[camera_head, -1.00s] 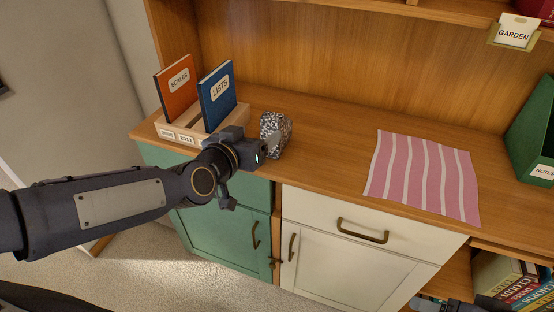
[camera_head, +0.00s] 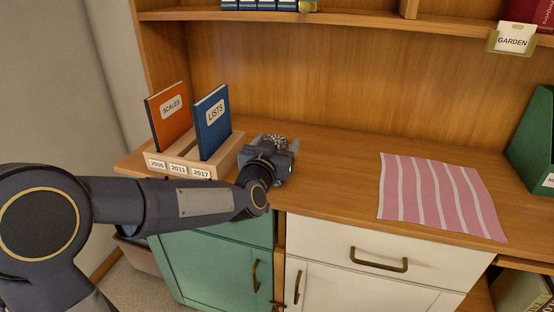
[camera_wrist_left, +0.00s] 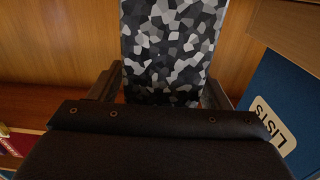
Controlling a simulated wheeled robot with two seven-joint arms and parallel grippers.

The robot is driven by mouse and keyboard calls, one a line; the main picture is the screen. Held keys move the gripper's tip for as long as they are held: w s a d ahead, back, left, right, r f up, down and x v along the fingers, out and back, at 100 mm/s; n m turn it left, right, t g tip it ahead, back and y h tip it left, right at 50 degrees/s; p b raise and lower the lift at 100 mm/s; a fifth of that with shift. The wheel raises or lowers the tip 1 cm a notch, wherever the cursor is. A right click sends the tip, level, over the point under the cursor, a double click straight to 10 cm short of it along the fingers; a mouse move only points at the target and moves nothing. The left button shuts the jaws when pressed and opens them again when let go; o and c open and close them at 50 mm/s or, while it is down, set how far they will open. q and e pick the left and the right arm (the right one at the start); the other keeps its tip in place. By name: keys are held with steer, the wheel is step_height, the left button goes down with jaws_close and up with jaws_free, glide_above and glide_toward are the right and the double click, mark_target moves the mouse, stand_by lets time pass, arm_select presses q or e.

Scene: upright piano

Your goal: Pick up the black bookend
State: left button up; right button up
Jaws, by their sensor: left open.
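The bookend (camera_head: 270,139) shows as a block with a black, grey and white mosaic pattern on the wooden counter, right of the book holder. Most of it is hidden behind my left gripper (camera_head: 276,145) in the head view. In the left wrist view the bookend (camera_wrist_left: 172,45) stands in the middle, with a finger of my left gripper (camera_wrist_left: 160,90) on either side. The gripper is open; I cannot tell whether the fingers touch it. My right gripper is not in view.
A wooden holder (camera_head: 192,171) with year labels carries an orange SCALES book (camera_head: 171,119) and a blue LISTS book (camera_head: 212,124) close on the left. A pink striped cloth (camera_head: 436,194) lies to the right. A green NOTES file (camera_head: 535,140) stands at the far right.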

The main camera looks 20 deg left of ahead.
arm_select(q)
steer(key=shift+w, duration=0.25)
jaws_close()
steer(key=shift+r, duration=0.2)
